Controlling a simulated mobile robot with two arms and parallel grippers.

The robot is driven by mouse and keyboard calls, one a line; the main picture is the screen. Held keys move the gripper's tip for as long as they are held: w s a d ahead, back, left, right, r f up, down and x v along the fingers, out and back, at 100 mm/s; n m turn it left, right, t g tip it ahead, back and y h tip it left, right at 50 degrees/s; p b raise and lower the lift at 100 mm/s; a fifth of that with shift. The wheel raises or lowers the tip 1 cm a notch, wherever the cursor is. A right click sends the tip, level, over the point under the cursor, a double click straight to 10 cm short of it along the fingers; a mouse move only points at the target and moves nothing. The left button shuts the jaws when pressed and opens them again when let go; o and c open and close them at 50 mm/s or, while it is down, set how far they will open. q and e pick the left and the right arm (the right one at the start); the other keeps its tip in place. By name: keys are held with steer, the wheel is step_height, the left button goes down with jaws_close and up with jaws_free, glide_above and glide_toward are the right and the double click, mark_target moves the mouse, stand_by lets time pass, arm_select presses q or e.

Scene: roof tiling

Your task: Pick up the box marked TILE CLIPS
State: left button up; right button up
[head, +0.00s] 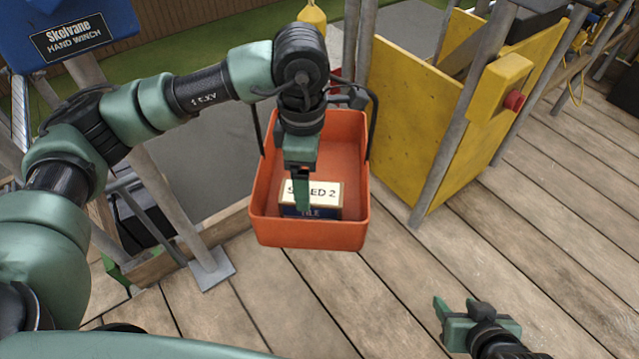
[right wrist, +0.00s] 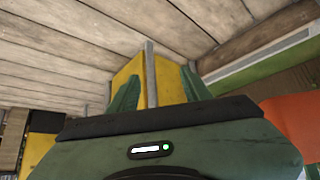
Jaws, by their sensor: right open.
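An orange open tub (head: 275,235) hangs by dark side bars. In it sits a box (head: 327,212) with a pale top lettered "S…ED 2", partly covered, and a dark blue front reading "TILE". The rest of the front lettering is hidden behind the tub's rim. My left gripper (head: 302,205) points down into the tub, in front of the box; the view does not show its jaw gap or whether it touches the box. My right gripper (head: 461,305) is open and empty over the planks at the lower right. Its spread fingers show in the right wrist view (right wrist: 158,78).
Yellow panels (head: 420,120) with grey posts stand right of the tub, with a yellow box bearing a red button (head: 514,101). A blue hand winch (head: 70,30) is at the upper left. The plank floor (head: 400,265) is clear.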

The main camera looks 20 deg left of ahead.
mark_target(312, 192)
arm_select(q)
steer(key=shift+w+f, duration=0.25)
steer(key=shift+f, duration=0.6)
steer(key=shift+s+f+b, duration=0.15)
steer(key=shift+f+b, duration=0.2)
steer(key=shift+f, duration=0.15)
steer(key=f, duration=0.3)
steer(key=f+b, duration=0.1)
steer(key=shift+w+d+f, duration=0.2)
steer(key=shift+d+f, duration=0.15)
steer(key=shift+f, duration=0.15)
jaws_close()
arm_select(e)
steer(key=w+a+r+t+y, duration=0.1)
steer(key=w+a+r+t, duration=0.1)
steer(key=w+r+t, duration=0.3)
steer(key=shift+w+a+r+y, duration=0.35)
steer(key=shift+w+r, duration=0.4)
steer(key=shift+w, duration=0.25)
